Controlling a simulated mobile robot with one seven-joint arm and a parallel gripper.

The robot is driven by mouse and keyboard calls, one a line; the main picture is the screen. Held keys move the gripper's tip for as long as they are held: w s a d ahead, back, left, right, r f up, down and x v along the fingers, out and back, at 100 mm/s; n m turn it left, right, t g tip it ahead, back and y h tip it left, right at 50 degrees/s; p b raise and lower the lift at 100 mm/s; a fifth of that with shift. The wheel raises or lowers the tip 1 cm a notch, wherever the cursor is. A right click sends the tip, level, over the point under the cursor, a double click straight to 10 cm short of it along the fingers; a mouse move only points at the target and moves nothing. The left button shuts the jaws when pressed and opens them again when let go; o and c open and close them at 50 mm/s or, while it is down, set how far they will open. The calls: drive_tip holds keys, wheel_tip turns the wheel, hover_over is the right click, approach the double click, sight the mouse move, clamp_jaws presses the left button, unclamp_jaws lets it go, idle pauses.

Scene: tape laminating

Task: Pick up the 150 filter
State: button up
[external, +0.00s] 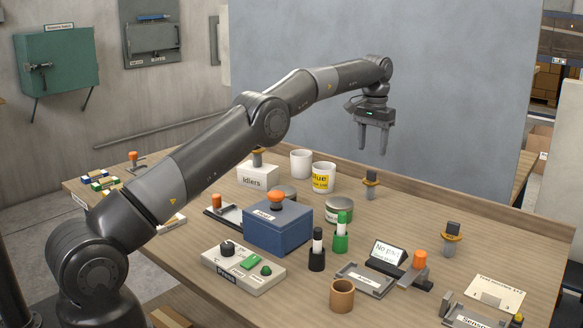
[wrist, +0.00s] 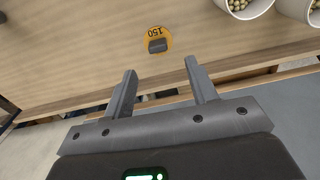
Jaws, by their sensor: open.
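The 150 filter shows in the wrist view as an orange-yellow disc (wrist: 152,32) with a dark grey block knob on it; its "150" label appears upside down. What looks like the same filter (external: 371,182) stands near the back edge of the table in the external view, with its label unreadable there. My gripper (external: 375,151) is open and empty, pointing down above the back of the table. In the wrist view my gripper (wrist: 160,70) has its fingers spread, with the filter beyond the tips and roughly centred between them. They do not touch it.
White cup (external: 301,163) and yellow-labelled cup (external: 323,178) stand left of the filter. A similar knobbed piece (external: 452,238) stands to the right, another on the idlers box (external: 257,176). A round tin (external: 339,212) is nearby. The wood around the filter is clear.

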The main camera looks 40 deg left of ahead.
sight(371, 181)
drive_tip(key=shift+w+d+f, duration=0.15)
drive_tip(key=shift+f, duration=0.6)
wheel_tip(371, 181, down, 10)
drive_tip(key=shift+f, duration=0.25)
drive_tip(key=shift+c, duration=0.4)
drive_tip(key=c, duration=0.6)
